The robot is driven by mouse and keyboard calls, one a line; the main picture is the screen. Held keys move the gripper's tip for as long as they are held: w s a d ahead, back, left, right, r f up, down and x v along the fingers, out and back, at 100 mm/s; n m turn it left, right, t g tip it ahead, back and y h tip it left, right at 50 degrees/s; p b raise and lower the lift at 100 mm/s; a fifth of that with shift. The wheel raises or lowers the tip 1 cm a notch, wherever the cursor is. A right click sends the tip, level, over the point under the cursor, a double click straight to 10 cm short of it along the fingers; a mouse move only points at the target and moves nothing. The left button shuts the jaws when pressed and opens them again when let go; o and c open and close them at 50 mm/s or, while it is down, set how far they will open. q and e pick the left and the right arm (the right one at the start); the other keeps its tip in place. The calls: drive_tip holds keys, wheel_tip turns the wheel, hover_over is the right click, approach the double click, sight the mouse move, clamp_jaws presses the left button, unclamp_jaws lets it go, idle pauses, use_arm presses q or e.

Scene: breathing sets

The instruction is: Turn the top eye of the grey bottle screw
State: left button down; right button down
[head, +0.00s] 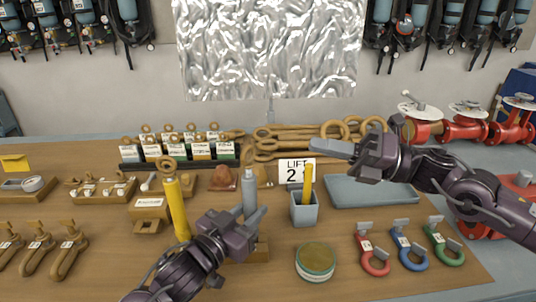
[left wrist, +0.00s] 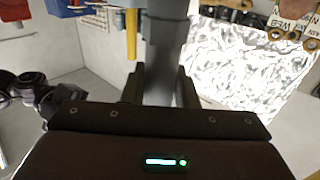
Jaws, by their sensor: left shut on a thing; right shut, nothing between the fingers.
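The grey bottle screw (head: 249,181) stands upright near the middle of the bench, right of a taller yellow one. Its top eye cannot be made out clearly, and its lower part is hidden behind my left gripper. My left gripper (head: 248,212) is shut on the grey bottle screw. In the left wrist view the grey body (left wrist: 166,60) runs up between the two fingers (left wrist: 160,88). My right gripper (head: 318,147) is shut and empty, pointing left above the back of the bench, to the right of and apart from the grey bottle screw.
The yellow bottle screw (head: 177,207) with a top ring stands close on the left. A grey cup (head: 304,210) holding a yellow stick is on the right, with a round tin (head: 315,261) in front. Coloured shackles (head: 408,252) lie at right, a blue-grey tray (head: 372,191) behind them.

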drive_tip(key=s+d+f+n+t+h, duration=0.1)
drive_tip(key=s+f+n+t+h, duration=0.1)
drive_tip(key=s+n+t+h, duration=0.3)
drive_tip(key=n, duration=0.1)
approach(254, 150)
drive_tip(key=shift+t, duration=0.4)
drive_tip(key=x, duration=0.7)
drive_tip(key=shift+s+a+f, duration=0.1)
drive_tip(key=shift+s+f, duration=0.15)
drive_tip(key=shift+w+n+g+y, duration=0.15)
drive_tip(key=shift+n+g+y, duration=0.4)
drive_tip(key=shift+g, duration=0.15)
drive_tip(key=shift+w+n+g+y, duration=0.2)
drive_tip(key=shift+n+g+y, duration=0.3)
drive_tip(key=shift+g, duration=0.2)
